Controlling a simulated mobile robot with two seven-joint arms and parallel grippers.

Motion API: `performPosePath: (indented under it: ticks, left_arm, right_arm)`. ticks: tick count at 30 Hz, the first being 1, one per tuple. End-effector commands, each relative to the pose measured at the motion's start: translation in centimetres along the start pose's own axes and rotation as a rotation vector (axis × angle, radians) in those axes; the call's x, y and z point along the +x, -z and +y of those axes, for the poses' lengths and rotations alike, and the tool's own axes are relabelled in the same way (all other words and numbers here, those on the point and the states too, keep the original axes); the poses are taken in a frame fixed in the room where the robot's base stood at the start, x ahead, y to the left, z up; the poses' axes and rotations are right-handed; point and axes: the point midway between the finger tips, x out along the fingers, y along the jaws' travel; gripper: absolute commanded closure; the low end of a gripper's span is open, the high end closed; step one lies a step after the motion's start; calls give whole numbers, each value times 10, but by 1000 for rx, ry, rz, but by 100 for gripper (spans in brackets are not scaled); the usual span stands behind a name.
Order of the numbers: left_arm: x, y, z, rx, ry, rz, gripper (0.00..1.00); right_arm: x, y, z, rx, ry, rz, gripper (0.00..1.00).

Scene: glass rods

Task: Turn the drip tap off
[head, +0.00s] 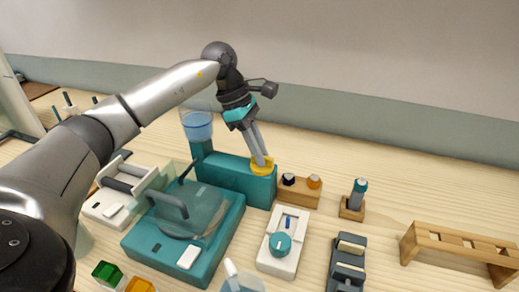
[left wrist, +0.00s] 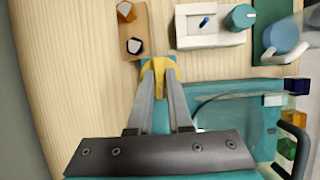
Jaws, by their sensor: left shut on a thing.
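The drip tap (head: 262,164) has a yellow handle on top of the right end of a long teal block (head: 236,176). A clear cup of blue liquid (head: 197,124) stands above the block's left end. My left gripper (head: 260,160) comes down from above and is shut on the yellow tap handle. In the left wrist view the two fingers reach the yellow handle (left wrist: 159,66), which shows between and beyond their tips. The fingers hide part of the handle. My right gripper is in neither view.
A wooden block with two knobs (head: 297,191) stands just right of the tap. A teal machine with a clear lid (head: 182,225) is in front. A white box with a teal dial (head: 283,242) is front right. A wooden rack (head: 459,247) stands far right, with bare table behind it.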

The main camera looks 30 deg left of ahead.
Motion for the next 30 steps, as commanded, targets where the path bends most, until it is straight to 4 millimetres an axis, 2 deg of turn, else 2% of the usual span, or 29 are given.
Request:
performPosePath:
  ticks: [15,16,23,30]
  left_arm:
    - [-1,0,0,18,4,1,100]
    - [-1,0,0,18,4,1,79]
    - [0,0,0,16,5,1,53]
    - [0,0,0,15,5,1,52]
  right_arm:
    - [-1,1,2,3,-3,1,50]
    - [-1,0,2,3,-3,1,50]
    - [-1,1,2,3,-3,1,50]
    - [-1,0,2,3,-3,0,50]
